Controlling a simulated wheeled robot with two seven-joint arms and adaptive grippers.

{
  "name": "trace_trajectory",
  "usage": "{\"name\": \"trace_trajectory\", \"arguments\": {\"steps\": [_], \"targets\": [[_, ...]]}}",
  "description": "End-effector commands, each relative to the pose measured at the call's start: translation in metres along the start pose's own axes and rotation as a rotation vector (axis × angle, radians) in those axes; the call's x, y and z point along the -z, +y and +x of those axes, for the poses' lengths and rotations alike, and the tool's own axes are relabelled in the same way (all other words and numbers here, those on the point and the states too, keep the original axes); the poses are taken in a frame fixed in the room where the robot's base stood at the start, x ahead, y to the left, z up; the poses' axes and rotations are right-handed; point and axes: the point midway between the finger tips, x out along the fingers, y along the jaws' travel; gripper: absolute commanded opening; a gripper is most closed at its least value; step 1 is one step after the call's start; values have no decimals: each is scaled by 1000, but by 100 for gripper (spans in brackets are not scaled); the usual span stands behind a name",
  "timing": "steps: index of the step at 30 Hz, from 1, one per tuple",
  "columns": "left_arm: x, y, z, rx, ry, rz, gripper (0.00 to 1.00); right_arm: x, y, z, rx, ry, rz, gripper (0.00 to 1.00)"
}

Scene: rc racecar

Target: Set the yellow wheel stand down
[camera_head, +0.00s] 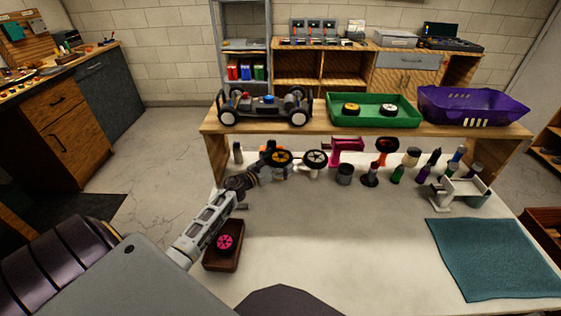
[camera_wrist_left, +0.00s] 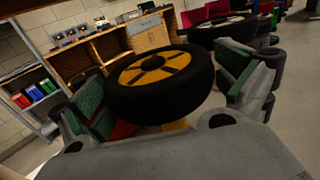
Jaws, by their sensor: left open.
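The yellow wheel stand (camera_head: 280,157) is near the back of the white table, below the raised shelf. It carries a black tyre with a yellow hub. In the left wrist view the tyre (camera_wrist_left: 160,84) sits between the fingers, with a bit of yellow post below it. My left gripper (camera_head: 267,163) is open around the stand, its fingers spread on both sides with a visible gap at the right finger. The stand's base is hidden, so its contact with the table cannot be seen. My right gripper is not in view.
A second wheel on a white stand (camera_head: 315,158) is close to the right. Several bottles and tools stand further right. The shelf (camera_head: 325,132) above holds a car chassis (camera_head: 265,106), a green tray (camera_head: 375,122) and a purple basket (camera_head: 472,104). The table's middle (camera_head: 330,235) is clear.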

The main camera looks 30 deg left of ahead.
Motion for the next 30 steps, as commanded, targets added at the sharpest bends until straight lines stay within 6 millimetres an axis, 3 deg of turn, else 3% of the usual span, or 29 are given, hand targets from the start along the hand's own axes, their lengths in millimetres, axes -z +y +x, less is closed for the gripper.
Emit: {"name": "trace_trajectory", "arguments": {"steps": [6,18,30], "targets": [[2,0,-17,-1,2,-1,100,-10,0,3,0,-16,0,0],[2,0,-52,0,2,0,100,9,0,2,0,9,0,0],[1,0,-88,-1,2,0,100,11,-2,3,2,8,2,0]]}}
